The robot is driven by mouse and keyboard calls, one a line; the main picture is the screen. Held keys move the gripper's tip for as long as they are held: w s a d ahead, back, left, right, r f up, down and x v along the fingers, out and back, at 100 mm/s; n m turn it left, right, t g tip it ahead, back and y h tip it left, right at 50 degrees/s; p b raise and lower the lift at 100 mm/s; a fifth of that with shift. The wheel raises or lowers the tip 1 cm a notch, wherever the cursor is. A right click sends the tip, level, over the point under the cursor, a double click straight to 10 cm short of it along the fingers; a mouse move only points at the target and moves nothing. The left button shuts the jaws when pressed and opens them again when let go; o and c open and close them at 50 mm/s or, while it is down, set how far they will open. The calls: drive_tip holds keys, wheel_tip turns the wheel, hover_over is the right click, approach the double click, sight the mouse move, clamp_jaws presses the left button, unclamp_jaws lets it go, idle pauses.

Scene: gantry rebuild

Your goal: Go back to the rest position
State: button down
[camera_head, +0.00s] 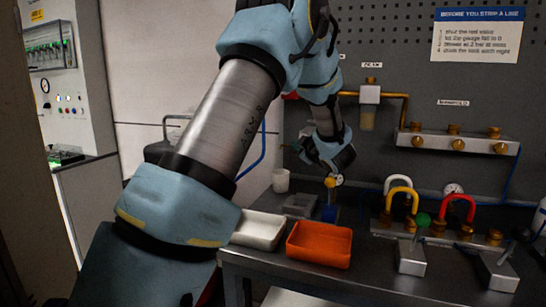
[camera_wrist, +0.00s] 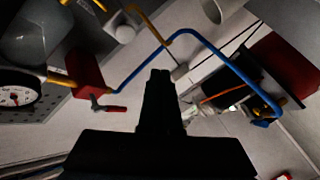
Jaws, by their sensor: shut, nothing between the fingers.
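My gripper (camera_wrist: 160,76) shows as a dark silhouette in the middle of the wrist view, its fingers together with nothing between them. In the head view my arm rises from the lower left, bends at the top and comes down to my wrist above the back of the bench; the fingers cannot be made out there. In the wrist view a bent blue pipe (camera_wrist: 214,52) passes beyond the fingertips. A red block (camera_wrist: 86,75) and a red-handled valve (camera_wrist: 110,108) are to their left.
The grey bench (camera_head: 300,285) carries a white tray (camera_head: 258,231), an orange tray (camera_head: 320,244), a white cup (camera_head: 281,180) and colored hoses (camera_head: 457,204) on a manifold. Behind stands a pegboard (camera_head: 385,40) with a brass-fitted manifold (camera_head: 458,142). A gauge (camera_wrist: 17,97) is at left in the wrist view.

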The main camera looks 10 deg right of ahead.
drive_tip(key=s+a+f+m+g+h, duration=0.3)
drive_tip(key=a+m, duration=0.1)
drive_tip(key=a, duration=0.2)
drive_tip(key=s+a+f+m+g+h, duration=0.2)
drive_tip(key=s+a+m+h, duration=0.1)
drive_tip(key=a+m, duration=0.15)
drive_tip(key=s+a+f+m+g, duration=0.1)
drive_tip(key=s+a+f+g, duration=0.2)
drive_tip(key=s+a, duration=0.2)
drive_tip(key=s+a+f+m+g+y, duration=0.1)
drive_tip(key=s+a, duration=0.4)
drive_tip(key=s, duration=0.6)
drive_tip(key=s+a+f+m+g+y, duration=0.1)
drive_tip(key=s+a+f+m+g, duration=0.1)
drive_tip(key=s+a+f+g, duration=0.3)
drive_tip(key=s, duration=0.4)
drive_tip(key=shift+a+g, duration=0.15)
drive_tip(key=shift+g, duration=0.15)
drive_tip(key=shift+s+m, duration=0.1)
drive_tip(key=shift+m, duration=0.15)
